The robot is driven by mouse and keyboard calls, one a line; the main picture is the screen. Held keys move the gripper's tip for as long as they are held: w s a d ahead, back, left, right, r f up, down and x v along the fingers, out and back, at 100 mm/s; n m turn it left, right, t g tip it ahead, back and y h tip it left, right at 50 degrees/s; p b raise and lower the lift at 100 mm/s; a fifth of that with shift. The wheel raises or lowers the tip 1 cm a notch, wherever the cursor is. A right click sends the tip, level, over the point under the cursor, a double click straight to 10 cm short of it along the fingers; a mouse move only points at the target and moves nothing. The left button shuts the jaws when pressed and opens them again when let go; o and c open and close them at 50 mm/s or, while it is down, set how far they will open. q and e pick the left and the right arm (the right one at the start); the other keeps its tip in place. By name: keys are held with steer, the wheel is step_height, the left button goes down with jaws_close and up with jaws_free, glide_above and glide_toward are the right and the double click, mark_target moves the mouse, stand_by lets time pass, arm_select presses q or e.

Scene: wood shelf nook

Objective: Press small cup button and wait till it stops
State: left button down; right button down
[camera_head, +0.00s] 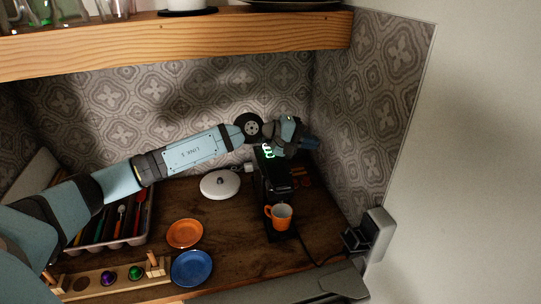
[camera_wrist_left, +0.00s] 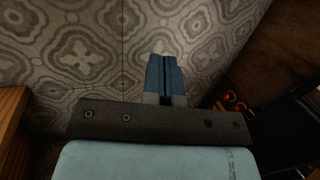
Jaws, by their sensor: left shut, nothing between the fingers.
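A black coffee machine (camera_head: 270,185) stands on the wooden counter at the right, with green lit symbols (camera_head: 267,152) on its top. An orange cup (camera_head: 279,216) with a pale inside stands at its front under the spout. My left arm reaches in from the left, and my left gripper (camera_head: 312,143) is just behind and right of the lit symbols, above the machine's top. Its blue fingers are shut and empty, as the left wrist view also shows (camera_wrist_left: 165,78). I cannot tell whether they touch the machine. Which symbol is the small cup button is too small to tell. My right gripper is out of view.
A white round device (camera_head: 220,184), an orange plate (camera_head: 185,233) and a blue plate (camera_head: 192,268) lie left of the machine. A wooden holder (camera_head: 90,283) with capsules and a cutlery tray (camera_head: 143,222) are further left. A wooden shelf (camera_head: 180,38) hangs above; a patterned wall (camera_head: 366,110) stands right.

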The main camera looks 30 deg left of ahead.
arm_select(q)
steer(key=w+a+m+y, duration=0.1)
steer(key=a+m+y, duration=0.1)
steer(key=a, duration=0.5)
steer(key=w+a+r+m+g+y, duration=0.1)
steer(key=w+a+m+y, duration=0.1)
steer(key=a, duration=0.6)
steer(key=m+y, duration=0.1)
steer(key=y, duration=0.1)
steer(key=shift+r+m+g+y, duration=0.3)
steer(key=b, duration=0.3)
glide_above(269, 154)
step_height(269, 154, down, 8)
steer(key=shift+r, duration=0.15)
steer(key=shift+f, duration=0.65)
steer(key=shift+r, duration=0.1)
steer(key=shift+b, duration=0.3)
